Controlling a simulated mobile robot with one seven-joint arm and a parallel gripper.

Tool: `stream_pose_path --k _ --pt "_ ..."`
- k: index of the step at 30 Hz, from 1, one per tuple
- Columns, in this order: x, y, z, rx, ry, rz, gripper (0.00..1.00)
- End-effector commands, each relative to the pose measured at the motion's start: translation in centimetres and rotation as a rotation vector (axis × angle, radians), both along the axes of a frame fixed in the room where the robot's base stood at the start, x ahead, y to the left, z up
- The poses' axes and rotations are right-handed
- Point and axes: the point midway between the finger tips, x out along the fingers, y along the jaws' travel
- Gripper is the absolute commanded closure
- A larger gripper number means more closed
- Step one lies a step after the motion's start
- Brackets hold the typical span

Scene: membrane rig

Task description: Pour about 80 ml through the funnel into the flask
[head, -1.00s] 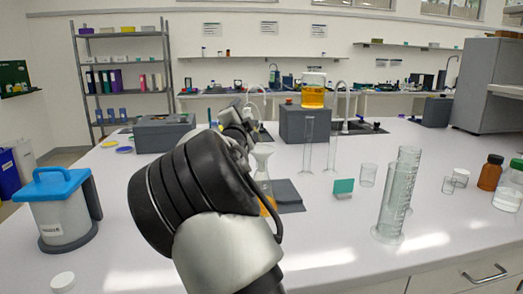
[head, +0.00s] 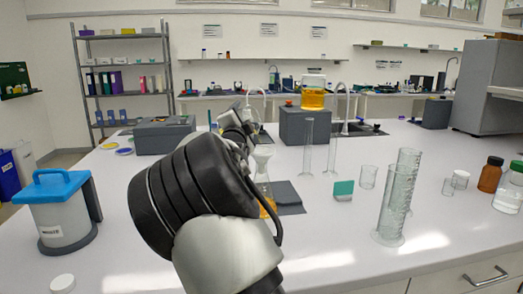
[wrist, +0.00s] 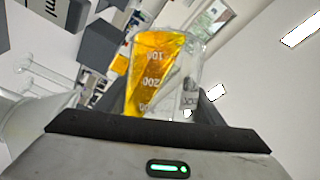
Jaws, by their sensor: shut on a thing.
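My gripper (wrist: 160,132) is shut on a clear graduated beaker (wrist: 190,75) of amber liquid (wrist: 150,68). In the wrist view the liquid lies slanted across the beaker, so the beaker is tilted. In the head view my arm hides the gripper and beaker. A white funnel (head: 262,153) sits in the neck of a clear flask (head: 262,187), with amber liquid low in the flask, partly behind my arm. A pale clear shape at the left of the wrist view may be the funnel; I cannot tell. No falling stream is clearly visible.
A dark grey plate (head: 287,196) lies by the flask. A teal block (head: 343,190), small beaker (head: 368,177) and tall cylinders (head: 394,205) stand to the right. A jar of amber liquid (head: 313,94) tops a grey box (head: 305,126). A blue-lidded container (head: 58,212) stands left.

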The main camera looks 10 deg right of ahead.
Motion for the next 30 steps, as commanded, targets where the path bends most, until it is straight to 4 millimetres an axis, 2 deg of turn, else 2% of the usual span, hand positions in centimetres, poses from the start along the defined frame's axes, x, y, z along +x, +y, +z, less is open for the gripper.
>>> stream_pose_path --k 1,2,6,10,30 --pt "0.1 0.1 2.5 -0.047 0.041 0.000 0.70" --pt "0.2 0.2 2.8 -0.079 0.071 0.000 0.70" --pt "0.4 0.6 0.4 -0.244 0.219 0.001 0.70" --pt "0.5 0.7 -1.2 -0.283 0.252 0.002 0.70" --pt "0.6 0.9 -1.7 -0.334 0.296 0.000 0.70"
